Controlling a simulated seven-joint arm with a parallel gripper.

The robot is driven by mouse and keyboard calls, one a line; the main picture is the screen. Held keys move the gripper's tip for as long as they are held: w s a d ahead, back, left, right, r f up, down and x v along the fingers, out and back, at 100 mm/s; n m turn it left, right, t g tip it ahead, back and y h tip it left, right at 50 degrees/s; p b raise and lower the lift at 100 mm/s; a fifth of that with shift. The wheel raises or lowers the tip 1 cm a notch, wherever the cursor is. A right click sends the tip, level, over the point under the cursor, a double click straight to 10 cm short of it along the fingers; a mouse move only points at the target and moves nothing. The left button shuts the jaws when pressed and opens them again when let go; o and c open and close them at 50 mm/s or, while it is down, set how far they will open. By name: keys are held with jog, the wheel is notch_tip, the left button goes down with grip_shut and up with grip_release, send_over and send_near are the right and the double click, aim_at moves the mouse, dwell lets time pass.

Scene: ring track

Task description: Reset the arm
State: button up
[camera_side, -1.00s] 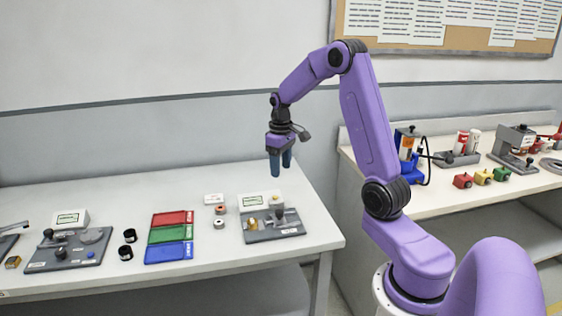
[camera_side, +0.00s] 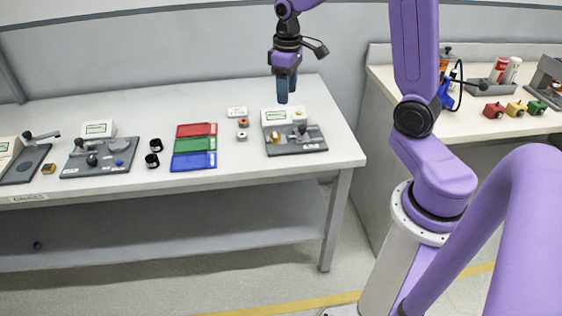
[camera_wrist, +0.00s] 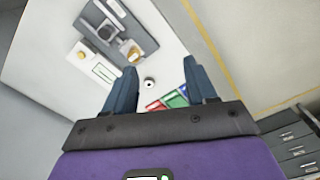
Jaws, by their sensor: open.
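My purple arm holds my gripper (camera_side: 287,88) above the back right part of the white table (camera_side: 100,197), pointing down. Its dark blue fingers also show in the wrist view (camera_wrist: 163,92), spread apart with nothing between them. In the side view the gripper is above and behind a grey device plate (camera_side: 297,147) with a white display box. The wrist view shows that device (camera_wrist: 118,25) at the upper left.
Red (camera_side: 197,129), green (camera_side: 194,145) and blue (camera_side: 193,161) trays lie mid-table. Small black cylinders (camera_side: 152,160) stand left of them. A second device plate (camera_side: 100,158) is farther left. A right-hand bench (camera_side: 480,120) carries small coloured blocks.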

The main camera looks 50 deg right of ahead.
jog(key=s+a+r+n, duration=0.1)
jog(key=s+a+n, duration=0.4)
jog(key=s+a, duration=0.8)
jog(key=s+a+n, duration=0.1)
jog(key=s+n, duration=0.3)
jog(key=s, duration=0.9)
jog(key=shift+a+f, duration=0.25)
